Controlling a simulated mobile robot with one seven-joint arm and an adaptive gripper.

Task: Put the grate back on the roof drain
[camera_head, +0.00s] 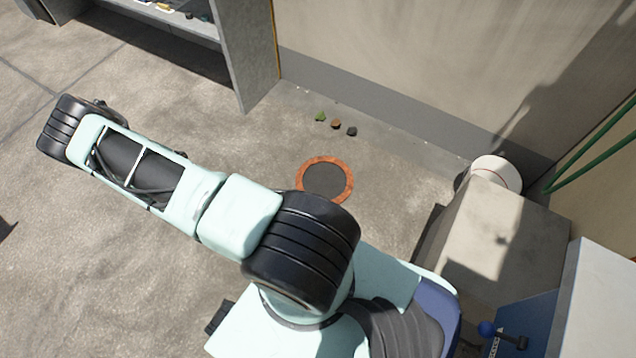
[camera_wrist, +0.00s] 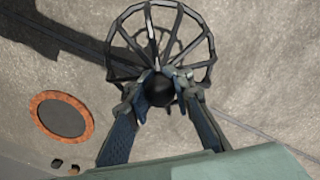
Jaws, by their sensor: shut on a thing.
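The roof drain (camera_head: 325,181) is an orange-brown ring with a dark round middle, set in the concrete floor beyond my arm. It also shows at the left of the wrist view (camera_wrist: 61,116), apart from my gripper. My gripper (camera_wrist: 159,92) is shut on the dark knob at the centre of the grate (camera_wrist: 207,52), a dark domed cage of curved bars. The grate is held clear of the drain, and its shadow lies on the floor. In the head view my arm shows, but I cannot make out the gripper or grate.
A green leaf (camera_head: 320,117) and small stones (camera_head: 336,125) lie between the drain and the wall (camera_head: 420,70). A grey shelf unit (camera_head: 247,50) stands at the upper left. A beige box (camera_head: 507,225) and a white bucket-like thing (camera_head: 497,172) stand at right.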

